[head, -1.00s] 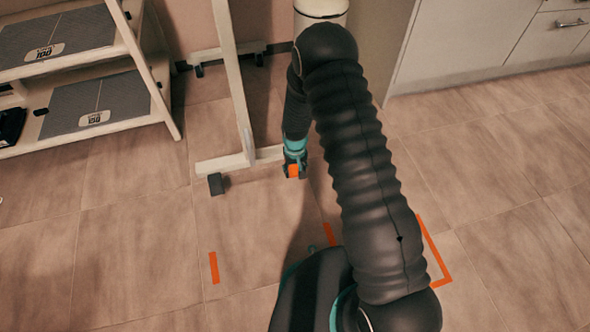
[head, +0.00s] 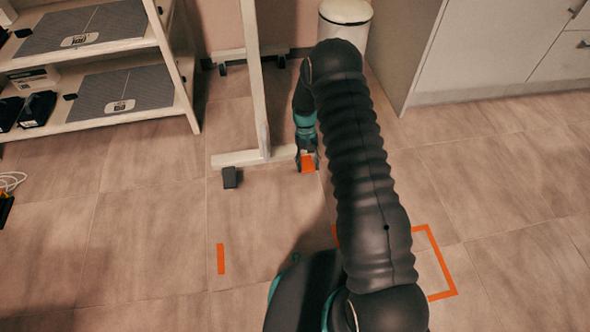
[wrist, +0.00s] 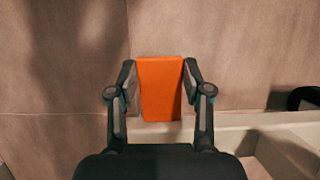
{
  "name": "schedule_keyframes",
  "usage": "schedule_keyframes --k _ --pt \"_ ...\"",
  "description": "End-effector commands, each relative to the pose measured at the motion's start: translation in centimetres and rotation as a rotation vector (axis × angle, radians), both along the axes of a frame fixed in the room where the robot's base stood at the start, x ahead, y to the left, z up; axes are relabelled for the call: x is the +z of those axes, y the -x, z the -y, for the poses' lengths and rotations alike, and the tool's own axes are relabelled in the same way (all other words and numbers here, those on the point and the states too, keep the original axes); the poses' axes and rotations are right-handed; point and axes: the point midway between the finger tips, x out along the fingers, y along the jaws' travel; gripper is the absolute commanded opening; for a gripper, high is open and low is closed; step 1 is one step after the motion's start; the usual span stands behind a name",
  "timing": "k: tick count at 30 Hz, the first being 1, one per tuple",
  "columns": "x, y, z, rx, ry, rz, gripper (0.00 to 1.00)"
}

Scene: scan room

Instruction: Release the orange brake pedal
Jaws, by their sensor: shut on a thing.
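The orange brake pedal (head: 308,163) is at the foot of a cream metal stand (head: 258,100), close to the floor. In the wrist view the pedal (wrist: 160,88) is an upright orange block between my two fingers. My gripper (head: 307,158) reaches down to it, and in the wrist view my gripper (wrist: 160,85) is shut on the pedal's sides. How the pedal joins the stand is hidden behind my gripper and arm.
A dark caster (head: 230,177) ends the stand's near foot. A shelf unit (head: 100,60) stands at left, a white bin (head: 345,18) behind, a cabinet (head: 490,45) at right. Orange tape (head: 221,258) marks the floor.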

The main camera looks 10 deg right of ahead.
Motion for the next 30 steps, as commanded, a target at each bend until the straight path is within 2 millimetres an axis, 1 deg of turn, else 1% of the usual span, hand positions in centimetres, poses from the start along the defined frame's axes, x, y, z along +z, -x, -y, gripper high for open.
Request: schedule_keyframes --k 9,21,22,23,24,25,30 --pt "0.38 -0.19 0.53 -0.012 0.001 -0.087 0.00" --pt "0.47 -0.23 0.52 -0.012 0.003 -0.094 0.00" --pt "0.47 -0.23 0.52 -0.012 0.003 -0.093 0.52" --pt "0.46 -0.23 0.51 -0.012 0.003 -0.093 0.59" --pt "0.47 -0.23 0.51 -0.012 0.003 -0.093 0.69" --pt "0.46 -0.24 0.51 -0.012 0.003 -0.093 0.75" --pt "0.47 -0.25 0.51 -0.011 0.003 -0.092 0.75"
